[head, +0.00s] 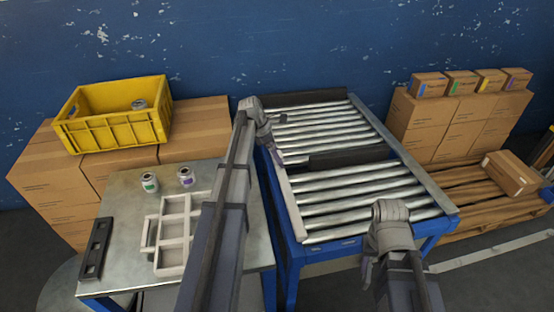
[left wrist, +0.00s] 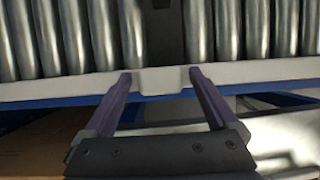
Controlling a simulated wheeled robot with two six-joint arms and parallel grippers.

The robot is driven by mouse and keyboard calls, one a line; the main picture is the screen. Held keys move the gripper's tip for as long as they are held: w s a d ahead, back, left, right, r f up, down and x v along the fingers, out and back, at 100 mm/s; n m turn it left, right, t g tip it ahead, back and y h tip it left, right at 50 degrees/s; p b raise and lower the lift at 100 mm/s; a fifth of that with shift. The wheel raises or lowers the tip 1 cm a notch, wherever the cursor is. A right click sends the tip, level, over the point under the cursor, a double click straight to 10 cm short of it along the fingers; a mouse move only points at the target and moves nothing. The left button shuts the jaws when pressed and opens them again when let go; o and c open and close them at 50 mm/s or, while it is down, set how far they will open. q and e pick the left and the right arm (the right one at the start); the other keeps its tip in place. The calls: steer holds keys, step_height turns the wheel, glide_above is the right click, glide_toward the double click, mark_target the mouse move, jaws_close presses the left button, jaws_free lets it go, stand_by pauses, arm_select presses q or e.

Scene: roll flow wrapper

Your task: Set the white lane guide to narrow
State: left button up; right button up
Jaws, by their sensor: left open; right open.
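The white lane guide (head: 290,205) is a pale rail along the left side of the roller conveyor (head: 362,188). In the left wrist view the guide (left wrist: 255,70) runs across the picture beside the rollers, with a small block-like tab (left wrist: 162,80) sticking out from it. My left gripper (head: 277,157) is over the conveyor's left edge; in the left wrist view its open fingers (left wrist: 160,77) stand on either side of the tab, with gaps visible. Contact cannot be told. My left arm hides part of the guide's surroundings. My right gripper (head: 369,272) is open and empty near the conveyor's front edge.
A metal table (head: 120,205) at left holds a white divided tray (head: 171,270), two small jars and a black holder (head: 95,248). A yellow crate (head: 115,137) sits on cartons behind. Cartons and a wooden pallet (head: 470,215) stand at right. The rollers are clear.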

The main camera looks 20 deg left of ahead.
arm_select(q)
jaws_close()
stand_by(0.8)
